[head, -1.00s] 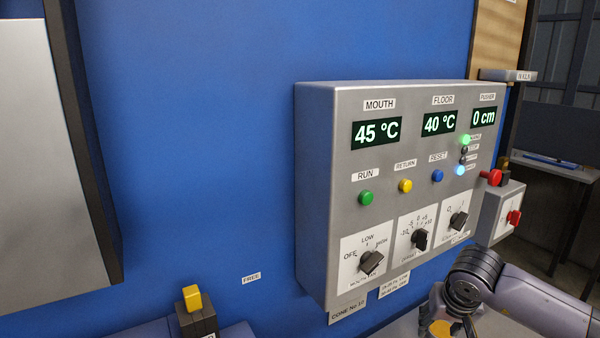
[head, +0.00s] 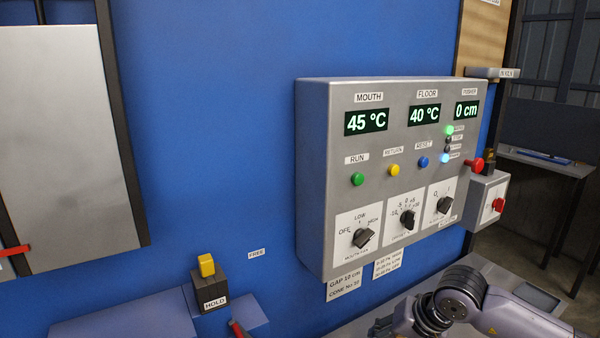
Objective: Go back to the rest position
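Part of my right arm, with dark joint rings and purple-grey links, shows at the lower right below the control panel (head: 313,180). Its gripper is outside the picture or hidden, so I cannot see its fingers. My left arm and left gripper are not in view. The grey panel on the blue wall (head: 215,120) reads 45 °C at MOUTH, 40 °C at FLOOR and 0 cm at PUSHER. A green and a blue-white lamp are lit on it.
A yellow-topped block marked HOLD (head: 211,291) stands at the bottom, near a red handle (head: 237,328). A grey door-like plate (head: 65,130) is at the left. A side table (head: 575,170) stands behind at the right.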

